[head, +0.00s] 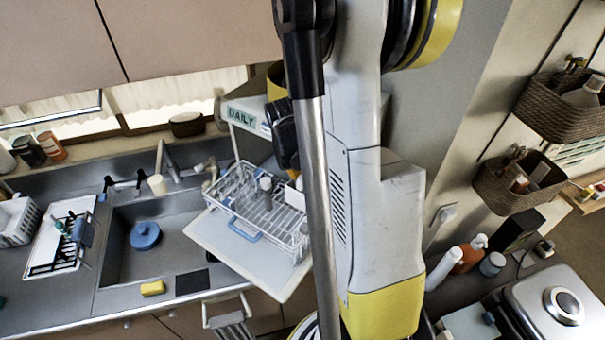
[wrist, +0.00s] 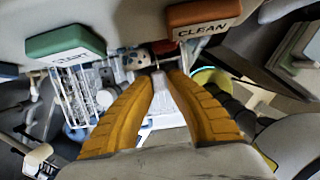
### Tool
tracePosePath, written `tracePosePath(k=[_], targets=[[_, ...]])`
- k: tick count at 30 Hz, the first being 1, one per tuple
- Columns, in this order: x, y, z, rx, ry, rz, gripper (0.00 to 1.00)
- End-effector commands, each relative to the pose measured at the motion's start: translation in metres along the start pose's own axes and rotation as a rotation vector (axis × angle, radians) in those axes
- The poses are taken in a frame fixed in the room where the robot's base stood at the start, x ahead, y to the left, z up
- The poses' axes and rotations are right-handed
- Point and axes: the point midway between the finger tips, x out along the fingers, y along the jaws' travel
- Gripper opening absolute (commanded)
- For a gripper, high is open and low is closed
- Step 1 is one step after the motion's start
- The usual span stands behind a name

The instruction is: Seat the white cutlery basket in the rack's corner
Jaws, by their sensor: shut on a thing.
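My gripper (wrist: 162,75) shows in the wrist view with its two yellow fingers closed in on a narrow white thing. This seems to be the white cutlery basket (wrist: 161,98), seen only in part between the fingers. The white wire rack (head: 262,208) stands on a pale board right of the sink in the head view. It also shows left of the fingers in the wrist view (wrist: 72,98). I cannot tell whether the basket touches the rack.
A green sign block (wrist: 65,44) and a red "CLEAN" block (wrist: 203,14) are close to my fingers. The sink (head: 165,235) holds a blue lid-like thing (head: 145,235). Another white slotted basket (head: 17,222) and a small drainer (head: 62,237) stand at the left.

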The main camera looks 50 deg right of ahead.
Motion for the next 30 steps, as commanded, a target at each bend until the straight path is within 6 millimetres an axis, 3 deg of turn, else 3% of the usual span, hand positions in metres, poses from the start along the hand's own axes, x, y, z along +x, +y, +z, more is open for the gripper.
tracePosePath(k=[10,22,30], targets=[[0.005,0.0,0.0,0.0,-0.002,-0.001,0.0],[0.033,0.0,-0.008,0.0,-0.001,0.0,0.0],[0.034,0.0,-0.008,0.0,-0.001,0.0,0.0]])
